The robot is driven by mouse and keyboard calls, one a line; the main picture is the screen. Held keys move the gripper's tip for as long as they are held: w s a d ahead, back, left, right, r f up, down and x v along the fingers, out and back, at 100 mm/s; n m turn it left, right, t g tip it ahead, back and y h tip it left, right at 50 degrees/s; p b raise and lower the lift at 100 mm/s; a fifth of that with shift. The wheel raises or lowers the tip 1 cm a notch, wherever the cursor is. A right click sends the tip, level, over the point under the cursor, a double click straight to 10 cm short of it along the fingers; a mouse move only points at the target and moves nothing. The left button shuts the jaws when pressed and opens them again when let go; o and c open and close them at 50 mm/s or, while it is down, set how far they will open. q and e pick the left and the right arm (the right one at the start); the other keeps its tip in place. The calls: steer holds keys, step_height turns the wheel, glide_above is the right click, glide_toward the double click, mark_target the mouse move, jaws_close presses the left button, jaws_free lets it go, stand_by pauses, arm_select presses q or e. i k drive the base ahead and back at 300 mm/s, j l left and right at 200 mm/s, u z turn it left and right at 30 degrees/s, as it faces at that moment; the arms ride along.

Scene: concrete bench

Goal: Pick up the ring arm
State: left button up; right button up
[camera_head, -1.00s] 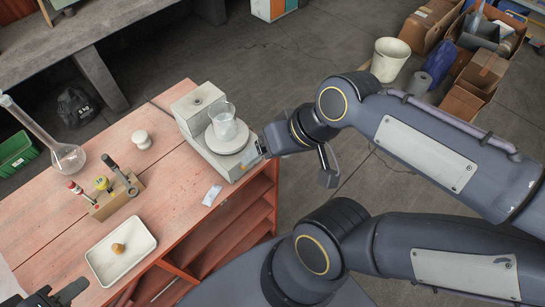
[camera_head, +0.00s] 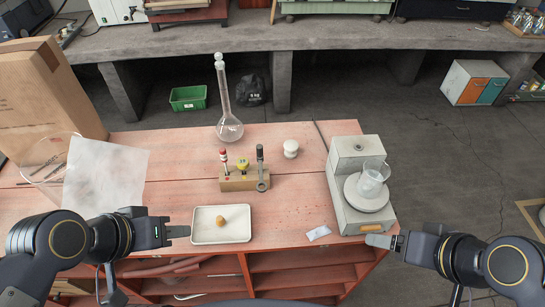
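A dark grey metal arm with a ring at its lower end, which I take as the ring arm (camera_head: 261,168), stands upright at the right end of a small wooden block (camera_head: 236,184). A red-topped piece (camera_head: 224,159) and a yellow-topped piece (camera_head: 242,166) are in the same block. My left gripper (camera_head: 182,231) is just left of the white tray (camera_head: 203,236), apart from the ring arm. My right gripper (camera_head: 376,241) is by the front edge of the balance, right of the ring arm. Both are seen edge-on, so their finger gaps are hidden.
The tray holds a small brown lump (camera_head: 221,221). A white packet (camera_head: 318,233) lies in front. Red bench top is clear around the block.

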mark_target(260, 158)
steer(key=l+z, duration=0.35)
steer(key=i+l+z, duration=0.1)
steer(key=z, duration=0.25)
